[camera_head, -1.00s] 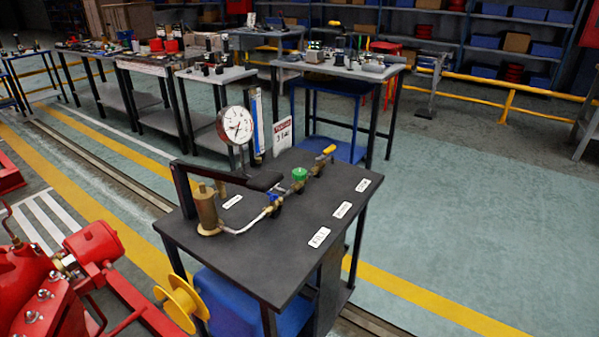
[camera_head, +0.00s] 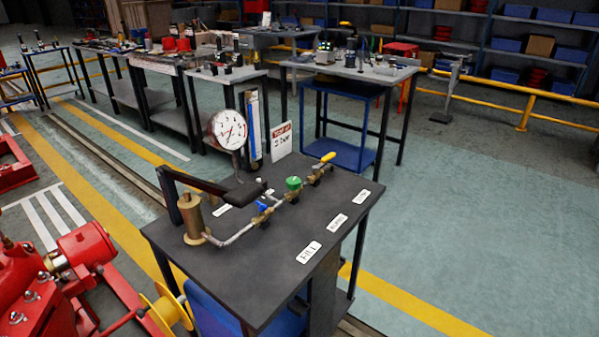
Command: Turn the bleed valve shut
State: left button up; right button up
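A dark bench (camera_head: 265,275) in the middle holds a pipe line with three valves. From near to far these are a blue-handled valve (camera_head: 262,207), a green round-knob valve (camera_head: 293,184) and a yellow-lever valve (camera_head: 327,157). White labels lie to the right of the pipe; the nearest (camera_head: 309,252) seems to read FILL. The middle label (camera_head: 336,222) and far label (camera_head: 362,195) are too small to read surely, so I cannot tell which valve is the bleed valve. Neither of my grippers is in view.
A brass cylinder (camera_head: 192,219) with a dark lever arm and a pressure gauge (camera_head: 229,130) stand on the bench. A sign (camera_head: 281,141) stands behind. A red machine (camera_head: 75,260) with a yellow wheel (camera_head: 170,308) is at left. Open floor lies right.

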aim_at(292, 182)
jog(key=i+l+u, duration=0.1)
jog(key=l, duration=0.3)
jog(key=i+l, duration=0.2)
jog(key=l, duration=0.2)
jog(key=i+l+u, duration=0.15)
jog(key=l, duration=0.3)
jog(key=i+l, duration=0.15)
jog(key=l, duration=0.25)
jog(key=i+l+u, duration=0.15)
jog(key=l, duration=0.75)
jog(key=i+l+u, duration=0.15)
jog(key=l, duration=0.3)
